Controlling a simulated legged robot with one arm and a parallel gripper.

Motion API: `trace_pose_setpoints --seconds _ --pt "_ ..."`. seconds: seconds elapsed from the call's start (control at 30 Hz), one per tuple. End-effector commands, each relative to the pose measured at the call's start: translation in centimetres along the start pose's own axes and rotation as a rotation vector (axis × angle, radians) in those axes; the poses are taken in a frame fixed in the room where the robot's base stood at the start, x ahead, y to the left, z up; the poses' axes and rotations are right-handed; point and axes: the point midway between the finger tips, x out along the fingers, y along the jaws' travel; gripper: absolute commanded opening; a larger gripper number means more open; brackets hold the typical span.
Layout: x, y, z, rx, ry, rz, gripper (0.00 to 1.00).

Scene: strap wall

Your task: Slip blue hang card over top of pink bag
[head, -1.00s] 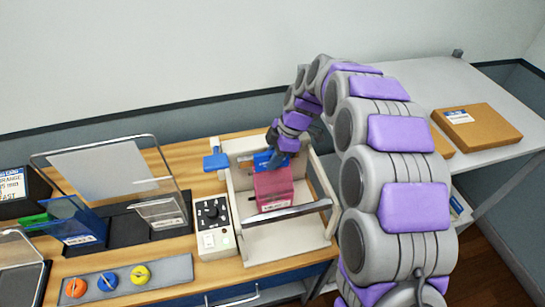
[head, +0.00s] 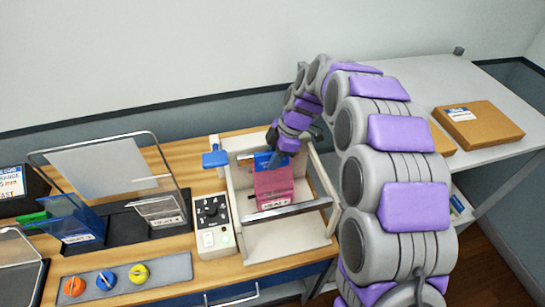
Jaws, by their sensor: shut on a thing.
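The pink bag (head: 273,188) stands in the beige machine frame (head: 285,242), behind its metal bar. The blue hang card (head: 266,160) is at the bag's top edge, just below and beside my gripper (head: 275,150). My gripper is shut on the card, though the fingertips are small and partly hidden by my wrist. I cannot tell whether the card is around the bag's top or only against it.
A control box (head: 213,225) with a dial and a blue lever handle (head: 215,159) are left of the frame. A blue card holder (head: 72,222) and a grey strip with colored knobs (head: 170,268) are further left. Cardboard boxes (head: 478,124) lie on the right table.

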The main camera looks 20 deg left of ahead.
Motion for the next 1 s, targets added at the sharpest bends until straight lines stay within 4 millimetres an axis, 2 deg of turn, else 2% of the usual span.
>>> trace_pose_setpoints --seconds 0.53,0.57,0.6,0.87,1.0 --pt "0.6 -0.01 0.24 0.0 0.0 0.0 0.0" --pt "0.58 -0.01 0.23 0.0 0.0 0.0 0.25" --pt "0.55 -0.01 0.23 0.0 0.0 0.0 0.29" --pt "0.52 0.2 0.21 0.0 -0.001 0.003 0.53" --pt "0.49 0.38 0.23 0.0 -0.001 0.006 0.53"
